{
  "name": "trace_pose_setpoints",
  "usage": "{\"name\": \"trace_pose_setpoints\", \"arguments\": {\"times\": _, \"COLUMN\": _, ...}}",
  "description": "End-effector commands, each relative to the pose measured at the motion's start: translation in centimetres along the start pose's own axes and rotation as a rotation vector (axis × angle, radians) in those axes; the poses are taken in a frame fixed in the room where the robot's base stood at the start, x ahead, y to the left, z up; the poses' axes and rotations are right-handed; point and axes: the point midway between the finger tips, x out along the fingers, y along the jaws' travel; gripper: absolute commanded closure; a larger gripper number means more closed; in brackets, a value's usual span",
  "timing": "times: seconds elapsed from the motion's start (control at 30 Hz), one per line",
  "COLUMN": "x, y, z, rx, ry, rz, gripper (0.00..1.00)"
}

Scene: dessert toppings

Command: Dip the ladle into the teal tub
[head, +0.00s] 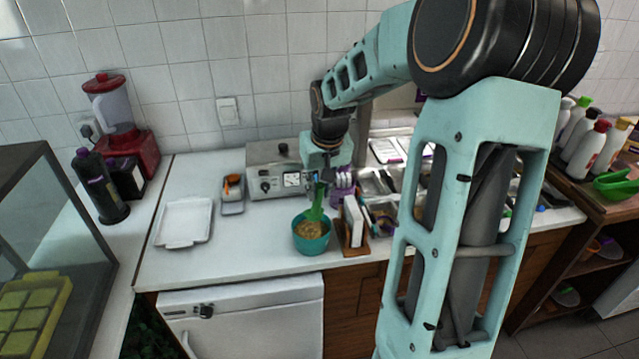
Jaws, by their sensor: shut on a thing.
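The teal tub (312,245) stands near the front edge of the white counter, with a tan, grainy topping (309,229) inside. My gripper (321,179) is above the tub, pointing down. It is shut on the green ladle (316,206), which hangs nearly upright below it. The ladle's lower end overlaps the back of the tub's opening in the head view. I cannot tell whether it touches the topping. My gripper's fingers are small and partly hidden here.
A wooden holder (352,247) with white cards stands close right of the tub. Behind are a metal appliance (264,184) and topping trays (377,182). A white tray (184,222) and a small container (233,195) lie left. Counter left of the tub is clear.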

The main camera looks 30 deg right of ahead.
Motion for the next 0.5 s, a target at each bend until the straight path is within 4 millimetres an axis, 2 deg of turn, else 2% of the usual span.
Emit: {"name": "trace_pose_setpoints", "arguments": {"times": 0.5, "x": 3.6, "y": 0.0, "z": 1.1, "rx": 0.000, "ry": -0.001, "rz": -0.001, "gripper": 1.00}}
